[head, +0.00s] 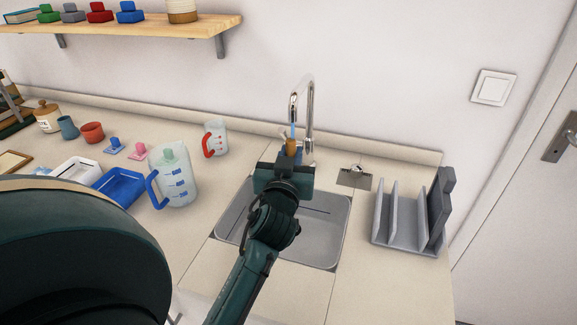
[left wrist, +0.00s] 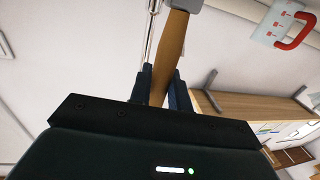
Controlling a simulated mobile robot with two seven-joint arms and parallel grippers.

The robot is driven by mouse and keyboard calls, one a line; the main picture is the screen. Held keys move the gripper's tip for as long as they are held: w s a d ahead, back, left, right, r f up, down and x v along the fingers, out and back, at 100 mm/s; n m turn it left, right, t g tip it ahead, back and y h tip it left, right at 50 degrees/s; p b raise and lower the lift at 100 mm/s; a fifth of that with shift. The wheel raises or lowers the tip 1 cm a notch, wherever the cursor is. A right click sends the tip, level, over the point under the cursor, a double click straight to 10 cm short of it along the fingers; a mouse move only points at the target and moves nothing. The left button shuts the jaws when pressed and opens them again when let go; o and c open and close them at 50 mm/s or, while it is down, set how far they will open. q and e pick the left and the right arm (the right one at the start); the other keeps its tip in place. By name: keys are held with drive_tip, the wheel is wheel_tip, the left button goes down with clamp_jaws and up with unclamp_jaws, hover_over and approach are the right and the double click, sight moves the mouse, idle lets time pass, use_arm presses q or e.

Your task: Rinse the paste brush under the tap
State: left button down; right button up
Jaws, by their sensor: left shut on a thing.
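My left gripper (head: 287,158) is shut on the paste brush (head: 291,148) beside the tap. In the left wrist view the brush's brown wooden handle (left wrist: 171,58) stands between the gripper's two dark fingers (left wrist: 163,88), with a grey part at the top edge; the bristles are out of that view. The chrome tap (head: 310,115) curves over behind the sink (head: 322,222). A thin blue stream of water (head: 292,131) comes down from its spout onto or near the brush; the gripper partly hides the contact. My right gripper is not in view.
Left of the sink stand a large measuring jug (head: 176,180), a smaller red-handled jug (head: 217,138) and a blue tray (head: 121,187). A grey rack (head: 408,222) stands right of the sink. A wooden shelf (head: 150,27) hangs above the counter at the left.

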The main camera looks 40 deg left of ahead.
use_arm(q)
drive_tip(key=shift+w+a, duration=0.1)
drive_tip(key=shift+a, duration=0.05)
drive_tip(key=shift+w+a, duration=0.15)
drive_tip(key=shift+a, duration=0.2)
drive_tip(key=shift+d, duration=0.15)
drive_tip(key=shift+s+d+f, duration=0.1)
drive_tip(key=shift+s+d, duration=0.2)
drive_tip(key=shift+d, duration=0.15)
drive_tip(key=shift+a, duration=0.2)
drive_tip(key=shift+w+a, duration=0.25)
drive_tip(key=shift+a, duration=0.15)
